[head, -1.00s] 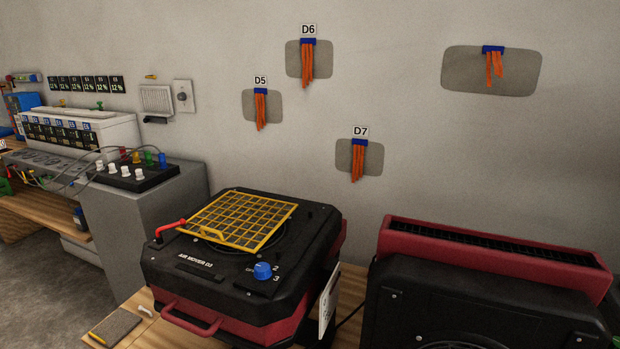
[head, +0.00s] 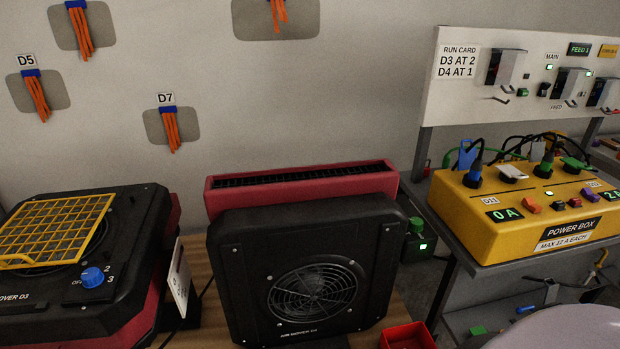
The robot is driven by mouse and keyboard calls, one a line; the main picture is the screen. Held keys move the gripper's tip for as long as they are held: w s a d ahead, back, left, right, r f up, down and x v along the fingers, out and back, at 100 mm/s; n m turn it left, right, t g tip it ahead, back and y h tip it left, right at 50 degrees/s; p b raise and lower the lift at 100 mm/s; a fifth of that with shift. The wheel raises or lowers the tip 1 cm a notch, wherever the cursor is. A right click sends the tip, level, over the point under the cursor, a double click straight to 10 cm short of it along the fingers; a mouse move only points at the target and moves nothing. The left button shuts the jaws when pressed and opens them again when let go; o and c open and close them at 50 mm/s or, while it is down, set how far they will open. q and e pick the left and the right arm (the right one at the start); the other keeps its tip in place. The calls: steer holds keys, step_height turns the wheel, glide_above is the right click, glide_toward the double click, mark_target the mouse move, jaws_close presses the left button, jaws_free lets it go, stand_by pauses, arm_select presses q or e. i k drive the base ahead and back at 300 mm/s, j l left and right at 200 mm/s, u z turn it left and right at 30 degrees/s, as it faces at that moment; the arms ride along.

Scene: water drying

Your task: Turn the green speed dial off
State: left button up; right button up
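A small green knob (head: 417,225) shows at the right side of the black and red air mover D4 (head: 232,262), above a small lit green light (head: 422,246). Its pointer and setting are too small to read. Air mover D4 stands upright with its round fan grille (head: 317,290) facing me. A blue dial (head: 92,277) with OFF, 2 and 3 marks sits on air mover D3 (head: 140,215) at the left. Neither of my grippers is in view.
A yellow power box (head: 470,225) with plugs and cables stands on a grey shelf at the right, below a white panel (head: 455,100) with switches. A red open bin (head: 408,338) sits at the front. A smooth pale rounded shape, possibly mine, fills the bottom right corner.

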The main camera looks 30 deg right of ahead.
mark_target(416, 225)
steer(key=z, duration=1.7)
